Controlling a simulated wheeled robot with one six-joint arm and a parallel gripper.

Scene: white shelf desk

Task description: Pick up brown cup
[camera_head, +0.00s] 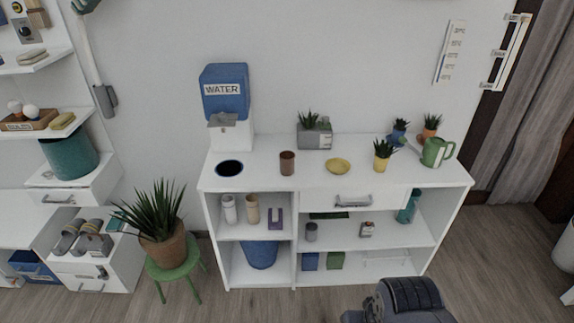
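The brown cup (287,163) stands upright on the white desk top, between the dark round opening on the left and a yellow bowl on the right. It is small and looks like a plain brown cylinder. A dark grey part of my own arm shows at the bottom edge, right of the middle, in front of the desk and well apart from the cup. Its fingertips cannot be made out, so I do not see whether my gripper is open or shut.
On the white desk (250,173) stand a blue water dispenser (226,92), a yellow bowl (338,165), a yellow plant pot (382,162) and a green watering can (436,152). A grey planter (315,136) is behind the cup. A plant on a green stool (178,268) stands left of the desk.

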